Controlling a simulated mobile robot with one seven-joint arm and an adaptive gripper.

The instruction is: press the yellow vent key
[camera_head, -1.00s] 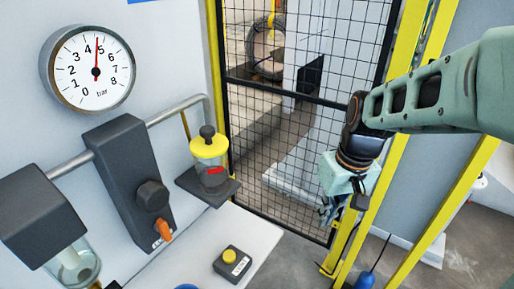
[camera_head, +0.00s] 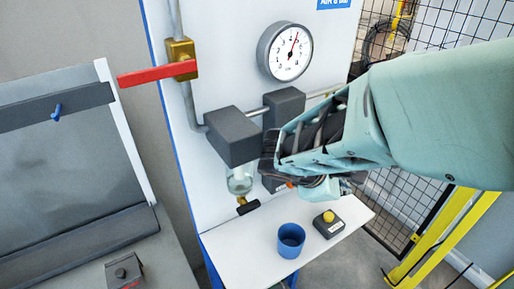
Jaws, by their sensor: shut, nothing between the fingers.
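The yellow vent key (camera_head: 328,216) is a round button on top of a small dark box with a pale label. The box stands on the white shelf (camera_head: 228,242) below the panel, right of a blue cup. My gripper (camera_head: 346,186) is partly hidden behind my forearm and wrist. It shows above and behind the key in the picture, apart from it. Its fingers are shut and empty.
The blue cup (camera_head: 290,241) stands close left of the key box. A glass bowl (camera_head: 240,181) hangs under a grey unit. A red lever (camera_head: 157,74) and a bar gauge (camera_head: 285,52) are on the panel. Mesh fencing (camera_head: 403,205) stands at right.

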